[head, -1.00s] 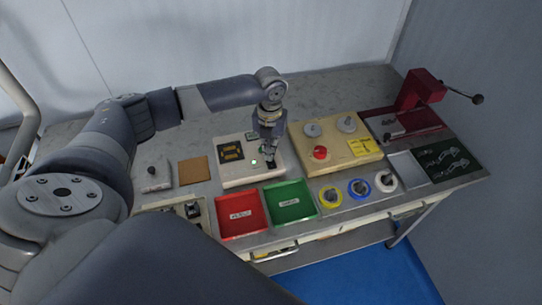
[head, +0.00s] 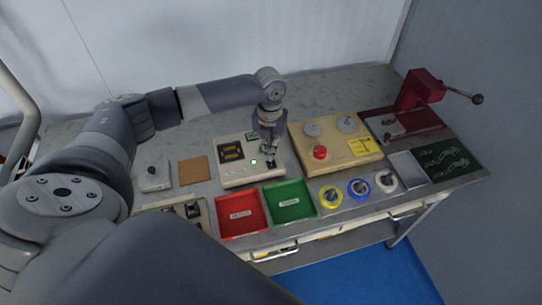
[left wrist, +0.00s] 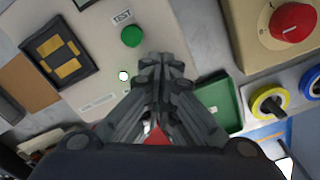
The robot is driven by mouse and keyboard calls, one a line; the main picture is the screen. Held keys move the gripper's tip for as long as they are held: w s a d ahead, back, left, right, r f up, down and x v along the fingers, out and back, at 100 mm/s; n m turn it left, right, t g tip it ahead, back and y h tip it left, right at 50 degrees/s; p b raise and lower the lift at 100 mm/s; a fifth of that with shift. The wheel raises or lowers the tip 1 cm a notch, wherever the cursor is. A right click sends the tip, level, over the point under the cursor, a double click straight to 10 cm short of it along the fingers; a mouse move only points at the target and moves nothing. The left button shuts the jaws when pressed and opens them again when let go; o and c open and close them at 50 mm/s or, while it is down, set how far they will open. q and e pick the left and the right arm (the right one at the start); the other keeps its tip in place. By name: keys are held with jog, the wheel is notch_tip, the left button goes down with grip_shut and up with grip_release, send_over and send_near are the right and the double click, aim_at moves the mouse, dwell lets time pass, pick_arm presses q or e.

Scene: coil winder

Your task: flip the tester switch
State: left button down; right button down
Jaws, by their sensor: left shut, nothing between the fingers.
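The tester is a cream-white box (head: 233,177) in the middle of the bench, with a dark panel with gold contacts, a small display and a lit pale-green lamp (head: 253,162). In the left wrist view it shows a green button (left wrist: 132,36) under the word TEST and the lit lamp (left wrist: 124,76). My left gripper (head: 271,163) is shut and empty, pointing down at the tester's front right part. In the left wrist view its closed fingers (left wrist: 160,65) cover the spot below the green button, so the switch is hidden there. I cannot tell whether the fingertips touch it.
A red tray (head: 262,226) and a green tray (head: 314,207) stand in front of the tester. A beige winder box (head: 375,155) with a red knob (head: 320,152) is close on the right. Yellow, blue and white spools lie in front of it. A red press (head: 420,90) stands far right.

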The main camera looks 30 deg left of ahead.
pick_arm(q)
jog(key=shift+f, duration=0.15)
jog(key=shift+s+f+b, duration=0.1)
jog(key=shift+f+b, duration=0.4)
jog(key=shift+f, duration=0.55)
dwell(0.5)
jog(key=shift+r+p, duration=0.8)
jog(key=shift+p, duration=0.15)
notch_tip(320, 180, up, 6)
jog(key=p, duration=0.5)
jog(key=shift+f+p, duration=0.2)
jog(key=shift+p, duration=0.1)
jog(key=shift+f, duration=0.1)
